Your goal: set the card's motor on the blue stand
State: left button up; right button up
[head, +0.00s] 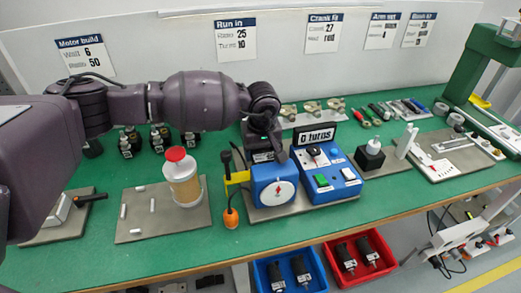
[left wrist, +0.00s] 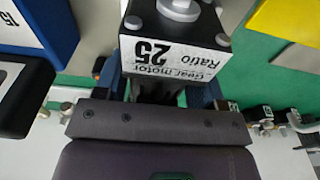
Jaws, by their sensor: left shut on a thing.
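My left gripper (head: 263,148) is shut on a gear motor (left wrist: 175,48), a dark block with a pale label reading "gear motor Ratio 25", upside down in the left wrist view. In that view my gripper (left wrist: 155,93) grips it from below. In the head view the gripper is just above and behind the blue stand (head: 268,172), a blue block with a white dial and red pointer. The gripper mostly hides the motor there, and I cannot tell whether it touches the stand. The "Run in" card (head: 236,38) reads Ratio 25, Turns 10. My right gripper is not in view.
A blue control box (head: 337,183) with a "0 turns" display stands right of the stand. A yellow bracket (head: 236,178) and orange-tipped tool (head: 231,217) are at its left. A red-lidded jar (head: 183,182) stands further left. Several motors (head: 160,138) stand behind.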

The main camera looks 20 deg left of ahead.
pick_arm(q)
jog(key=shift+f, duration=0.3)
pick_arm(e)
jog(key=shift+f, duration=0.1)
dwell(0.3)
pick_arm(q)
jog(key=o, duration=1)
jog(key=shift+s, duration=0.1)
jog(key=shift+o, duration=0.6)
jog(key=shift+f, duration=0.1)
jog(key=shift+s+f, duration=0.1)
jog(key=shift+f, duration=0.15)
notch_tip(320, 180, up, 3)
jog(key=shift+r, duration=0.15)
jog(key=r, duration=0.2)
jog(key=r+p, duration=0.1)
jog(key=r, duration=0.4)
jog(key=shift+s+d+r+p, duration=0.2)
jog(key=shift+d+r+p, duration=0.05)
jog(key=shift+r+p, duration=0.1)
jog(key=shift+r, duration=0.45)
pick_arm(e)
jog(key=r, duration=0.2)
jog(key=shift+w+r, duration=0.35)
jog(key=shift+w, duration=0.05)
